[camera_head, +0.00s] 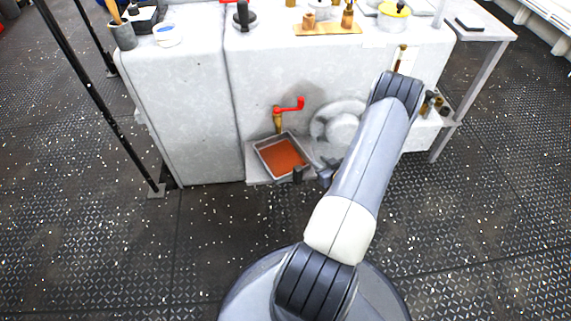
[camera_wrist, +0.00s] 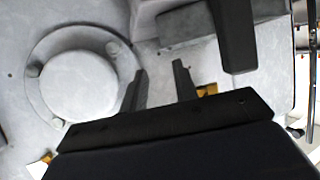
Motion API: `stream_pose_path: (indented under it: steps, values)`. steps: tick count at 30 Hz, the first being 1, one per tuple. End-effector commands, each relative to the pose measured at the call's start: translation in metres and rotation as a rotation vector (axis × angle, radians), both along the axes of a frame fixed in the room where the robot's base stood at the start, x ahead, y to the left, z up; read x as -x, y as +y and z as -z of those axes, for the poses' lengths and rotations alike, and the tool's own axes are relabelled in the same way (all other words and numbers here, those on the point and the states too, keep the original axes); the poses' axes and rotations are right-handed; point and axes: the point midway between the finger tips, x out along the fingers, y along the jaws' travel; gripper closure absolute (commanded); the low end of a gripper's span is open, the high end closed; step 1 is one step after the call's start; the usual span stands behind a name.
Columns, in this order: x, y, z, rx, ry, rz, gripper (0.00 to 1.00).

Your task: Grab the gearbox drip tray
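The gearbox drip tray (camera_head: 272,142) is a square grey pan with an orange-brown fill. It sits on a low ledge at the foot of the grey housing, below a red-handled tap (camera_head: 289,106), in the head view. My gripper (camera_head: 312,172) is low, at the tray's front right, partly hidden by my arm; I cannot tell whether it touches the tray. In the wrist view my gripper (camera_wrist: 159,82) shows two dark fingers apart with nothing between them. The tray cannot be made out in the wrist view.
A round grey cover (camera_head: 342,127) bulges from the housing right of the tray; it also shows in the wrist view (camera_wrist: 80,86). Brass fittings (camera_head: 436,103) lie farther right. A black post (camera_head: 100,95) stands at left. The deck in front is clear.

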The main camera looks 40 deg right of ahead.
Motion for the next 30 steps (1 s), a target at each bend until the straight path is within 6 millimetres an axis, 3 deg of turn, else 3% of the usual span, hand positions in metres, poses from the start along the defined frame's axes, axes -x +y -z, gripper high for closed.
stream_pose_path:
  steps: [18,28,30]
  values:
    - [-0.070,-0.004,0.030,0.001,0.000,-0.003,0.72]
    - [-0.076,-0.006,0.030,-0.001,0.001,0.001,0.72]
    - [-0.076,-0.006,0.030,-0.001,0.001,0.001,0.78]
